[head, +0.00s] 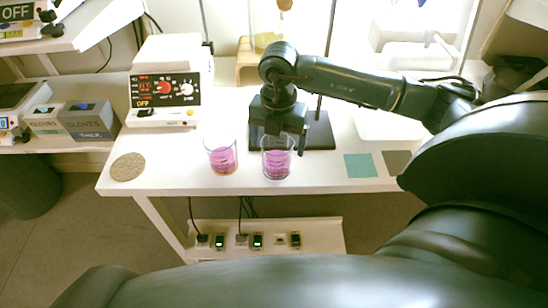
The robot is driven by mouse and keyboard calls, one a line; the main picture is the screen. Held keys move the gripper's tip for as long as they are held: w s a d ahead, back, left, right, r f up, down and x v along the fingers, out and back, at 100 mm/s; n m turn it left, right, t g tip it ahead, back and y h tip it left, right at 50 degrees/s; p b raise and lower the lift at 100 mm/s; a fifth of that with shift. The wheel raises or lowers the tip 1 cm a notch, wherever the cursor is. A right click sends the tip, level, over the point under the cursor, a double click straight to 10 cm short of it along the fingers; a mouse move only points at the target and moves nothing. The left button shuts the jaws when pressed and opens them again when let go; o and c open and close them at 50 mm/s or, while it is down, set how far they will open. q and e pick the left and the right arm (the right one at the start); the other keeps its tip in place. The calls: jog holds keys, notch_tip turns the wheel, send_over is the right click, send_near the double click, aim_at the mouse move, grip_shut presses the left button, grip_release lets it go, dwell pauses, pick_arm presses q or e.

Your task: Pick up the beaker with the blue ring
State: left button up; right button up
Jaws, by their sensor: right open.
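Two clear glass beakers with pink liquid stand upright near the front edge of the white table: a left beaker (221,158) and a right beaker (277,162). The colour of any ring on either beaker is too small to tell surely. My right gripper (280,138) is open and points down at the right beaker, with its fingers near that beaker's rim. Part of the rim is hidden behind the gripper. I cannot tell whether the fingers touch the glass. My left gripper is not in view.
A hotplate device (164,88) stands at the back left of the table. A round cork mat (128,167) lies at the front left. A dark stand base (318,132) is just behind the right beaker. A teal square (360,166) and a grey-brown square (397,162) lie to the right.

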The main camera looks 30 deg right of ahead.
aim_at(277, 153)
notch_tip(277, 153, down, 4)
jog(key=shift+a+f, duration=0.15)
jog(key=shift+f, duration=0.05)
jog(key=shift+c, duration=0.4)
jog(key=c, duration=1.1)
jog(key=shift+r, duration=0.15)
